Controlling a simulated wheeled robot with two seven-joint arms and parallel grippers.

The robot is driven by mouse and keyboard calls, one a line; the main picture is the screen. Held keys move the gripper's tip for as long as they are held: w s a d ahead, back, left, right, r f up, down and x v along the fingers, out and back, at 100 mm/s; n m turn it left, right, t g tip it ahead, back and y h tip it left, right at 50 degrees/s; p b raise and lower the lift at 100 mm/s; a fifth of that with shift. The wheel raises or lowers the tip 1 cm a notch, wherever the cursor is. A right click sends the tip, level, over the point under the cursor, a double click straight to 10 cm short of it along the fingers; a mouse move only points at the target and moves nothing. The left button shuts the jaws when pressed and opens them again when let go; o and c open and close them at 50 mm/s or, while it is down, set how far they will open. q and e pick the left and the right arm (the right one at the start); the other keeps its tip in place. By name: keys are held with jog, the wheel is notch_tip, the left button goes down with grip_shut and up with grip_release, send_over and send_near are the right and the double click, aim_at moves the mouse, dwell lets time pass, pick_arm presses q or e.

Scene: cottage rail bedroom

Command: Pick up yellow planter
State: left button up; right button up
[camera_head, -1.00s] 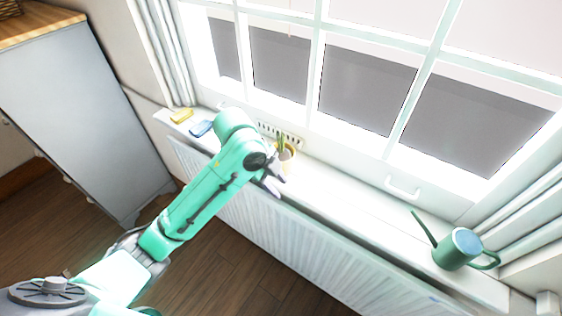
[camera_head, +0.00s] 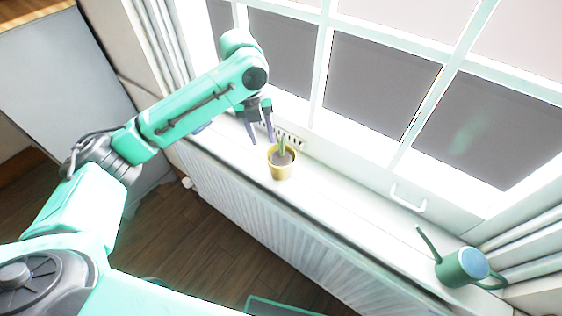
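The yellow planter (camera_head: 281,171) stands upright on the white window sill, with dark soil and a small green plant in it. My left gripper (camera_head: 262,141) is just behind and to the left of the planter in the picture, above the sill. Its two grey fingers are apart and point down, with nothing visible between them. I cannot tell whether a finger touches the plant. My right gripper is not in view.
A green watering can (camera_head: 461,268) stands at the right end of the sill (camera_head: 345,205). A white window handle (camera_head: 408,198) sticks out above the sill. A radiator (camera_head: 262,216) is below. The sill between planter and can is clear.

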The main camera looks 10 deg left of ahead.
aim_at(267, 156)
pick_arm(q)
notch_tip(267, 156, down, 7)
jog(key=p, duration=0.2)
jog(key=shift+w, duration=0.15)
jog(key=shift+w+d, duration=0.1)
jog(key=shift+d, duration=0.05)
grip_shut()
jog(key=shift+r, duration=0.1)
dwell(0.9)
